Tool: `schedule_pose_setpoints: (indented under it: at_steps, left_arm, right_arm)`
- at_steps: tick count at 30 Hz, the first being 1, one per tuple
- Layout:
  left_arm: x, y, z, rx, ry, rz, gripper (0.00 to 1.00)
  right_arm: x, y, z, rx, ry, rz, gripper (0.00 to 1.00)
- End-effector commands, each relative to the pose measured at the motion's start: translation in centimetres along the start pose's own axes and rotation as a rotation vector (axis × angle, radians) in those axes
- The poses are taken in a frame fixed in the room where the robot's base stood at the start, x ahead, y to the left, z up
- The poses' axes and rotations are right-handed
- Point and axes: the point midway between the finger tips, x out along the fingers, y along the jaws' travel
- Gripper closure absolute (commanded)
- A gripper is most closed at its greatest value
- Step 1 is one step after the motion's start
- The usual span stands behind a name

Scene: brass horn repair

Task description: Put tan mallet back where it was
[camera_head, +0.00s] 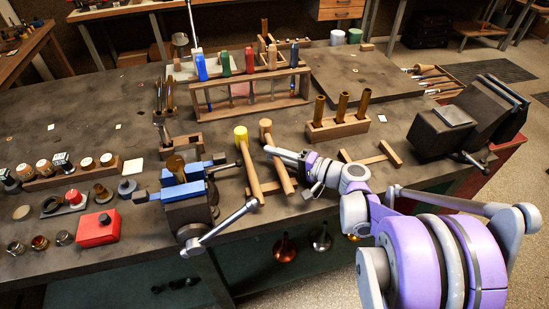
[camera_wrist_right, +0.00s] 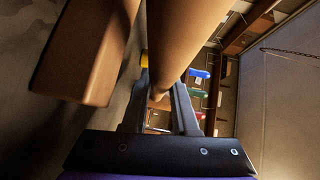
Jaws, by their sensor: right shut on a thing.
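The tan mallet (camera_head: 279,165) has a tan head and a long wooden handle. It is on the bench, right of the yellow-headed mallet (camera_head: 250,168), the two handles nearly parallel. My right gripper (camera_head: 270,150) is shut on the tan mallet's handle, just below its head. In the right wrist view the tan handle (camera_wrist_right: 182,35) runs between my fingers (camera_wrist_right: 160,98), with another wooden piece (camera_wrist_right: 85,50) to its left. A wooden crossbar (camera_head: 262,189) shows at the lower ends of the handles. Whether the tan mallet rests on it or hangs just above, I cannot tell. My left gripper is not in view.
A blue-jawed vise (camera_head: 185,190) with a long lever stands close on the left. A wooden H-shaped stand (camera_head: 372,155) and a block with brass tubes (camera_head: 338,128) are on the right. A tool rack (camera_head: 265,104) stands behind. The bench's front edge is near.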

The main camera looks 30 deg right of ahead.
Motion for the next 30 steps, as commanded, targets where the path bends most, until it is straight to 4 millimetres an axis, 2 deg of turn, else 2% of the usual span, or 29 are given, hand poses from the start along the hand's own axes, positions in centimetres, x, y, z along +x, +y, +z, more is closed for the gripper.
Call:
schedule_pose_setpoints:
  at_steps: [3,11,12,14,23,26,30]
  left_arm:
    - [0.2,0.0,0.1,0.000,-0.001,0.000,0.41]
    - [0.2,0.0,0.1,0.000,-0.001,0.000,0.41]
    - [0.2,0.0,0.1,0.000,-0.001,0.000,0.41]
    - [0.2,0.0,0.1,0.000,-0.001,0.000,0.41]
    - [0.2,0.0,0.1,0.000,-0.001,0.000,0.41]
    - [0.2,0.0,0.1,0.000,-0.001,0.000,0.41]
    - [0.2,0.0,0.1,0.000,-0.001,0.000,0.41]
  right_arm:
    - [0.1,1.0,0.1,0.000,0.000,-0.001,1.00]
    - [0.1,1.0,0.1,0.000,0.000,-0.001,1.00]
    - [0.1,1.1,0.1,0.000,0.000,0.000,0.68]
    - [0.1,1.0,0.1,0.000,0.000,0.000,0.60]
    - [-0.3,1.0,0.0,0.000,0.002,0.000,0.60]
    - [-1.4,1.0,0.0,0.000,0.003,0.001,0.60]
    - [-4.2,1.0,-0.1,-0.001,0.006,0.001,0.60]
